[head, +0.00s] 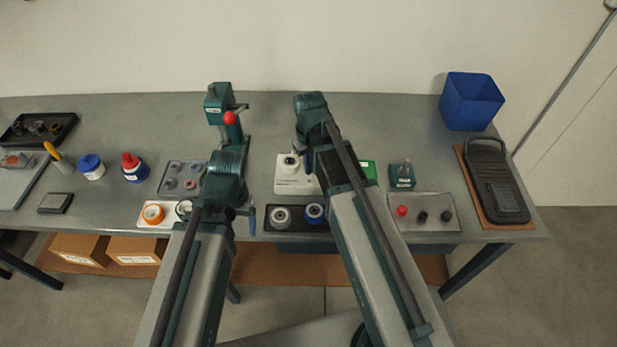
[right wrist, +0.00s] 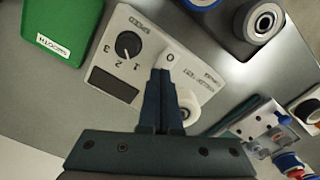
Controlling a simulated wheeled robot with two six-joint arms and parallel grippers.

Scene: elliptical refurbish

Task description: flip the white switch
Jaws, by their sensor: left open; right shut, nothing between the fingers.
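A white control box (head: 295,181) stands in the middle of the workbench. In the right wrist view the white box (right wrist: 207,83) shows a black dial with numbers, a dark display and a small white switch (right wrist: 169,58) marked 0. A round cream-white part beside my fingers is partly hidden. My right gripper (right wrist: 159,76) is shut and empty, with its fingertips right at the switch's lower edge; I cannot tell if they touch. In the head view my right gripper (head: 301,152) is over the box. My left gripper (head: 238,206) is open, left of the box, its fingers mostly hidden.
A green box (right wrist: 62,28) stands beside the white box. A black tray (head: 298,226) with round rollers lies in front. A red-knobbed green press (head: 218,106) stands behind my left arm. A grey plate (head: 424,225) with knobs and a blue bin (head: 471,101) are at right.

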